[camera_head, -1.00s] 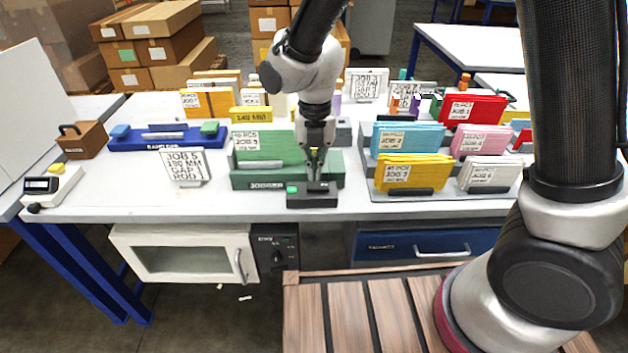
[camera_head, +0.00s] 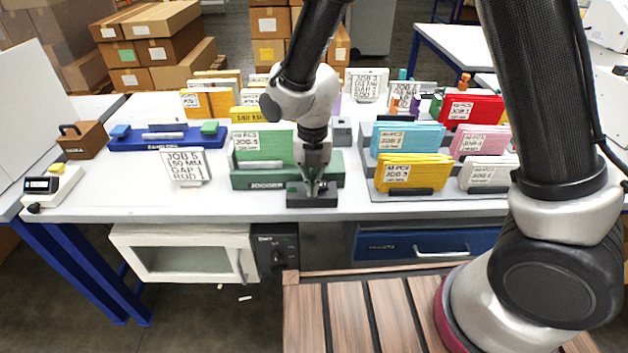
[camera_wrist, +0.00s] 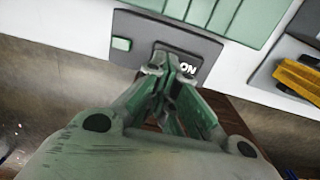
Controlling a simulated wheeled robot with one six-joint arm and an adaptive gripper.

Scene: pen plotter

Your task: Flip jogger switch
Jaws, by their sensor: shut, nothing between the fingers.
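The jogger (camera_head: 262,185) is a green tray labelled JOGGER, with green card stock standing in it. Its dark switch box (camera_head: 318,202) sits in front of it at the table's front edge. In the wrist view the switch box (camera_wrist: 143,27) shows a small green square (camera_wrist: 121,44) at left and the word ON at right. My gripper (camera_head: 312,194) is shut and empty, pointing down at the box. In the wrist view my gripper's fingertips (camera_wrist: 172,66) are over the box beside ON. They hide the switch lever, and I cannot tell whether they touch it.
A JOB 5 sign (camera_head: 186,166) stands left of the jogger. A rack of coloured card stacks, with a yellow stack (camera_head: 412,172) nearest, stands to the right. A blue tray (camera_head: 165,140) is at back left. The table front left of the box is clear.

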